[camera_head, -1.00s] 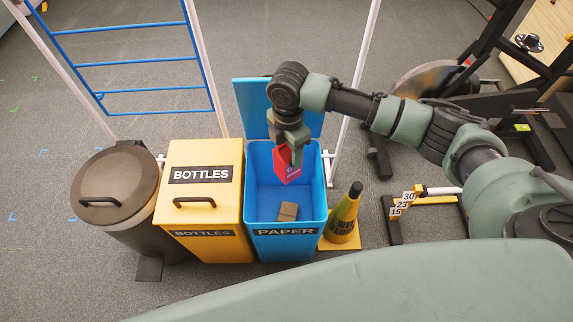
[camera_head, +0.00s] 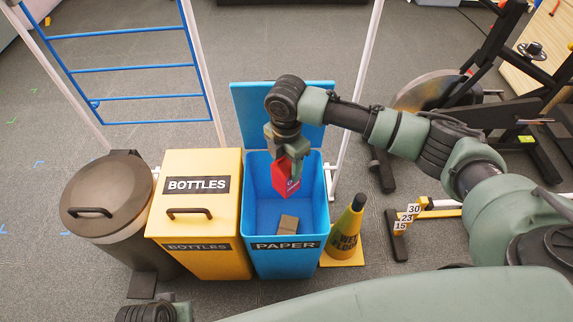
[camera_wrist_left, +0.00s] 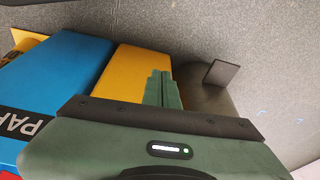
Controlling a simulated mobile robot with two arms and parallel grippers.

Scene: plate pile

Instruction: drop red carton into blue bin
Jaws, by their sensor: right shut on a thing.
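My right gripper (camera_head: 288,153) is shut on the red carton (camera_head: 286,179). It holds the carton, tilted, over the open mouth of the blue bin (camera_head: 285,262), which is marked PAPER. The bin's lid stands open behind it. My left gripper (camera_wrist_left: 163,90) is shut and empty in the left wrist view, with its two green fingers side by side. The blue bin (camera_wrist_left: 62,75) also shows at the left of that view.
A small brown box (camera_head: 288,224) lies inside the blue bin. A closed yellow BOTTLES bin (camera_head: 198,230) and a closed dark round bin (camera_head: 110,200) stand to its left. A WET FLOOR cone (camera_head: 347,230) stands close to its right. Exercise gear fills the right side.

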